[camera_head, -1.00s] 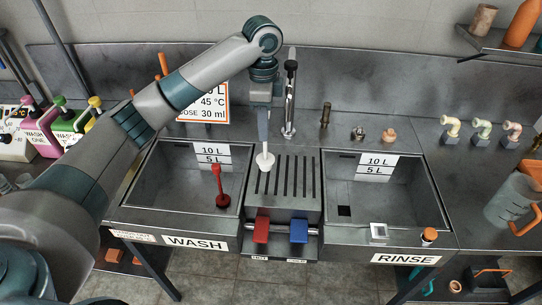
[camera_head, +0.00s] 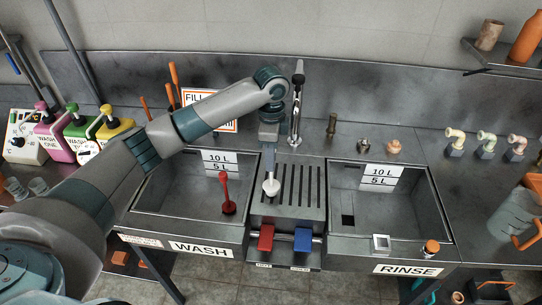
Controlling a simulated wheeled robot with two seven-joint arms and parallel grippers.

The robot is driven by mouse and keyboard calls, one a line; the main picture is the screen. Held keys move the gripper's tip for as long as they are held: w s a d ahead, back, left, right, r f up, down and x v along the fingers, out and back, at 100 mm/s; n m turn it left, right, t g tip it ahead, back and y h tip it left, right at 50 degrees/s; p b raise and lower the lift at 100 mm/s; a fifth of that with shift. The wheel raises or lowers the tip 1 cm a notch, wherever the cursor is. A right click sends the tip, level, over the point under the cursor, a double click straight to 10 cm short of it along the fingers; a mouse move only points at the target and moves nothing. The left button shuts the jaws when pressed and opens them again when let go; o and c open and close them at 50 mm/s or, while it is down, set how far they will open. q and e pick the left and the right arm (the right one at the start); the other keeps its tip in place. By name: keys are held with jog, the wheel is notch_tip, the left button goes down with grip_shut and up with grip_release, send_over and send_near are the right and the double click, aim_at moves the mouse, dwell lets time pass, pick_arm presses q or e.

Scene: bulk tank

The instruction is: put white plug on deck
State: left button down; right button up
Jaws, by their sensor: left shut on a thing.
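The white plug (camera_head: 271,187) is a small pale disc with a stem. My left gripper (camera_head: 269,168) points down and is shut on its stem. The plug is over the left part of the slotted deck (camera_head: 290,207) between the two basins. I cannot tell whether it touches the deck. The gripper's fingers are small and partly hidden by the wrist. My right gripper is not in view.
The rinse basin (camera_head: 400,212) is on the right. A tap (camera_head: 296,105) rises behind the deck.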

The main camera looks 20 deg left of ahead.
pick_arm(q)
jog(key=shift+f, duration=0.2)
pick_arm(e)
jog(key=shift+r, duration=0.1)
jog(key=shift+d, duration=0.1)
pick_arm(q)
jog(key=c, duration=1.5)
grip_release()
jog(key=shift+f, duration=0.15)
jog(key=shift+c, duration=0.2)
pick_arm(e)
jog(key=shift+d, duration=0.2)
pick_arm(q)
notch_tip(320, 180, up, 11)
jog(key=b, duration=0.3)
jog(key=shift+r+b, duration=0.3)
jog(key=shift+r, duration=0.35)
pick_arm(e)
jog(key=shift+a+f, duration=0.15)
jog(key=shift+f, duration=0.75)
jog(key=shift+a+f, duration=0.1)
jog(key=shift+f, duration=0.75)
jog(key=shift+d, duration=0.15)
